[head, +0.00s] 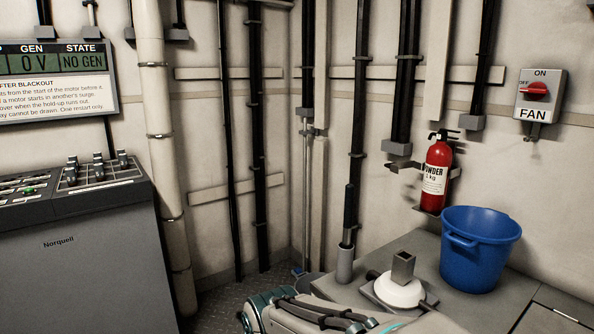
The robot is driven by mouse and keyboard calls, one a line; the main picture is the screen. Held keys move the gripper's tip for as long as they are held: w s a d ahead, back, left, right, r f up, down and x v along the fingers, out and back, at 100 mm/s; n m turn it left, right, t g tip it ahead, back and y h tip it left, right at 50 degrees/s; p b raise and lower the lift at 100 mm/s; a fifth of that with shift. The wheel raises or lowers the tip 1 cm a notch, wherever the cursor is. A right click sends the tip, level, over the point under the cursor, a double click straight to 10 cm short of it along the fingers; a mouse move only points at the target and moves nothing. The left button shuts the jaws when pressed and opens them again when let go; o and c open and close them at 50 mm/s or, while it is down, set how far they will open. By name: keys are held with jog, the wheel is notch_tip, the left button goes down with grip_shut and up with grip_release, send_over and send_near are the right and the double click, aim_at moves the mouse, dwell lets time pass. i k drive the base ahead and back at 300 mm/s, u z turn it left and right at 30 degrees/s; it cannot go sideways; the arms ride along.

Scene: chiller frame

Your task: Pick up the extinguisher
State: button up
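The red extinguisher (434,187) hangs upright on the right wall, with a black handle on top and a white label reading "POWDER". A dark bracket (403,167) reaches around it at the wall. Its base is just above and behind the grey bench top, left of the blue bucket's rim. My gripper is not in view; only part of my own arm shows at the bottom middle, well below the extinguisher and apart from it.
A blue bucket (478,255) stands on the grey bench (425,248), right of the extinguisher. A white round fitting with a square post (402,270) is on the bench to the left. A FAN switch box (540,96) is on the wall. A console (85,250) stands left.

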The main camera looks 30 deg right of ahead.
aim_at(439, 158)
jog(key=u, duration=0.65)
jog(key=i, duration=2.4)
jog(key=z, duration=2)
jog(key=i, duration=0.4)
jog(key=z, duration=1.1)
